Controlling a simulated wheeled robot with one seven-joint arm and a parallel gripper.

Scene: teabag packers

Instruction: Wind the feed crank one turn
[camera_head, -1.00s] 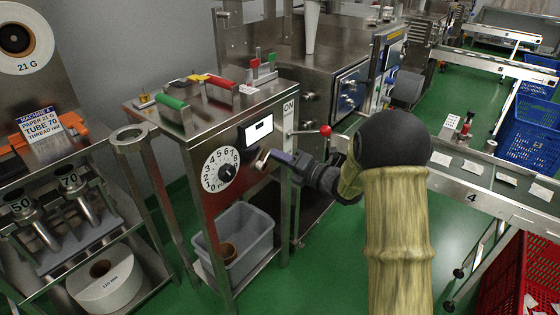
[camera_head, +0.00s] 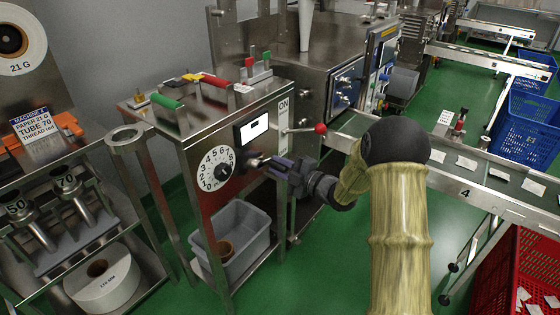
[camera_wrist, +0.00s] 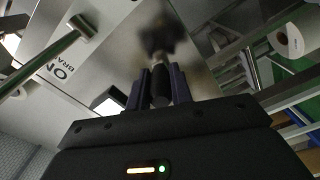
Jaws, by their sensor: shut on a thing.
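The feed crank (camera_head: 254,161) is a short metal piece on the front of the steel machine cabinet, just right of the numbered dial and below the small display. My gripper (camera_head: 275,165) is at the crank, its fingers pointing left toward the cabinet. In the wrist view the fingers of my gripper (camera_wrist: 160,86) are closed on either side of a dark round crank handle (camera_wrist: 160,99). The rest of the crank beyond the handle is dark and blurred there. The fingers hide part of the handle in the head view, so the crank's exact angle is unclear.
A lever with a red ball (camera_head: 320,128) sticks out above my gripper. The numbered dial (camera_head: 217,170) is to its left. A grey bin (camera_head: 240,238) stands on the shelf below. A conveyor (camera_head: 480,188) runs at the right; green floor lies open between.

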